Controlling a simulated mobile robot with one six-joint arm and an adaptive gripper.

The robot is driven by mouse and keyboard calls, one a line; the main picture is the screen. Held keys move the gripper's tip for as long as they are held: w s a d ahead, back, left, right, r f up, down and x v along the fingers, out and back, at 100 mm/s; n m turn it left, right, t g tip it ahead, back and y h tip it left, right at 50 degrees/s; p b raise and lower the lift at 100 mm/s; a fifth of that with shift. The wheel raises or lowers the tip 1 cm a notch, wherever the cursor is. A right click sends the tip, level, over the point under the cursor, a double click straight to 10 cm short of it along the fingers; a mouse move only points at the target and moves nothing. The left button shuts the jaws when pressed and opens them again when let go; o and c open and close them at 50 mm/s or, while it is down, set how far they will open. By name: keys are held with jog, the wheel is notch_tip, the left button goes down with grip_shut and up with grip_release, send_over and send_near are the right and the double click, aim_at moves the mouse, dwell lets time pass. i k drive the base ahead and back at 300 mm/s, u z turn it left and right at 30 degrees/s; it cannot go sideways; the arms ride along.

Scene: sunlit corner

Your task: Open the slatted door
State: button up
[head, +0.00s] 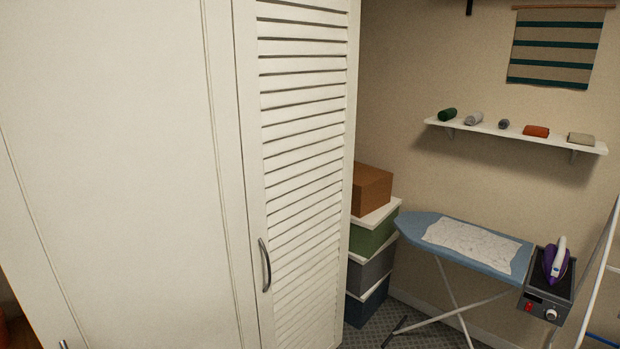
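The white slatted door (303,150) stands upright left of centre in the head view, running from the top edge to the bottom edge. Its slats are horizontal. A curved metal handle (265,265) is on its left side, low in the picture. The door looks shut; I see no clear gap along its edges. A plain white panel (120,150) stands directly to its left. My gripper is not in view.
Stacked boxes (371,240) stand just right of the door. Beyond them are a blue ironing board (450,257) with a cloth and a purple-white iron (556,260) on a dark stand. A wall shelf (590,147) holds several rolls. Little floor (405,314) shows.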

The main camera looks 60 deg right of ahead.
aim_at(296, 61)
jog(key=z, duration=0.75)
jog(key=k, duration=0.2)
jog(key=z, duration=1.2)
jog(key=i, duration=0.55)
jog(key=z, duration=0.15)
